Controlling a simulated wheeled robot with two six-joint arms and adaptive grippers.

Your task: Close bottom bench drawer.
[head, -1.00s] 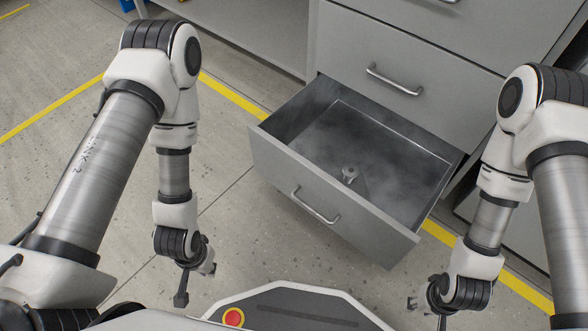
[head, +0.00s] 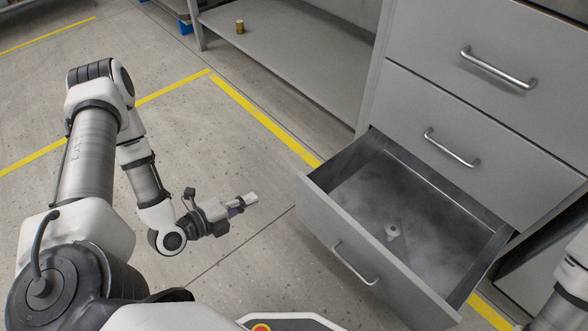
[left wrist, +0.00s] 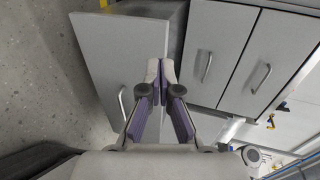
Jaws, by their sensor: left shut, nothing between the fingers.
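The bottom bench drawer (head: 335,221) is pulled well out of the grey bench, with its bar handle (head: 355,263) on the front. A small metal part (head: 392,231) lies on the drawer's floor. My left gripper (head: 252,199) is shut and empty, to the left of the drawer front and apart from it in the head view. In the left wrist view the shut fingertips (left wrist: 160,72) overlap the drawer front (left wrist: 115,55), with the drawer handle (left wrist: 122,103) to their left. Of my right arm only a link shows at the right edge; its gripper is out of view.
Two closed drawers with handles (head: 452,147) (head: 498,68) sit above the open one. A grey low shelf (head: 290,55) at the back holds a small brass-coloured cylinder (head: 240,27). Yellow lines (head: 265,120) mark the floor. The floor left of the drawer is clear.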

